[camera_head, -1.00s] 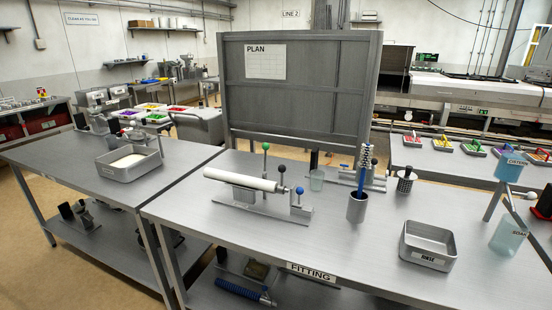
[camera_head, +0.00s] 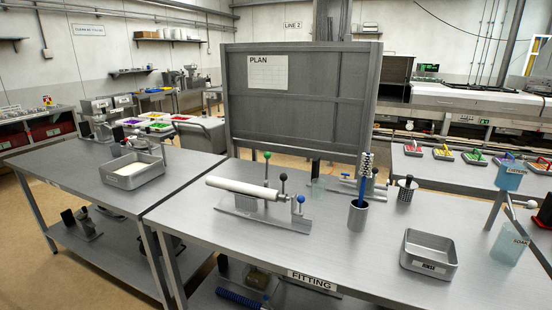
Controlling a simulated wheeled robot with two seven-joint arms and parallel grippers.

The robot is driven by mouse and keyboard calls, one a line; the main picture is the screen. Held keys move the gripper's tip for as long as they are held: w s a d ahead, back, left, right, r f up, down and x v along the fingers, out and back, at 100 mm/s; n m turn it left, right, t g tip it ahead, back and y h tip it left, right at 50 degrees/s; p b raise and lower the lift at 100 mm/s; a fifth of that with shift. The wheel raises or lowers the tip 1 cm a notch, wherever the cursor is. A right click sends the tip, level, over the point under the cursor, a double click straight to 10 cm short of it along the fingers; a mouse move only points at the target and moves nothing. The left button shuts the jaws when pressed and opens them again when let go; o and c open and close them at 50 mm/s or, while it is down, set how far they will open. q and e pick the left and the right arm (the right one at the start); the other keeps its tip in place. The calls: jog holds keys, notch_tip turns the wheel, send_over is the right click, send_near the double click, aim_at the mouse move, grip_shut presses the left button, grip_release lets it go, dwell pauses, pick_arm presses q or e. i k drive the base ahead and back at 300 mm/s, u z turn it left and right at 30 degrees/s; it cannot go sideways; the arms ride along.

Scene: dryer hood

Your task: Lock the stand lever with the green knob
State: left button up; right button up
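The stand (camera_head: 262,216) is a grey metal base on the front table, with a long white roller (camera_head: 240,187) lying across it. The lever with the green knob (camera_head: 267,155) rises nearly upright behind the roller. A lever with a black knob (camera_head: 283,177) stands to its right. A blue knob (camera_head: 301,198) sits at the block by the stand's right end. The lower part of the green-knob lever is hidden behind the roller. Neither of my grippers is in view, and nothing touches the levers.
A grey cup with a blue-handled brush (camera_head: 358,214) stands right of the stand. A grey tray (camera_head: 428,252) lies farther right. Another fixture (camera_head: 372,186) stands behind the cup. A dark PLAN board (camera_head: 300,105) rises behind the table. The table front is clear.

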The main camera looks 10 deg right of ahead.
aim_at(267, 155)
jog(key=k, duration=1.25)
jog(key=z, duration=0.65)
jog(key=i, duration=2)
jog(key=u, duration=0.85)
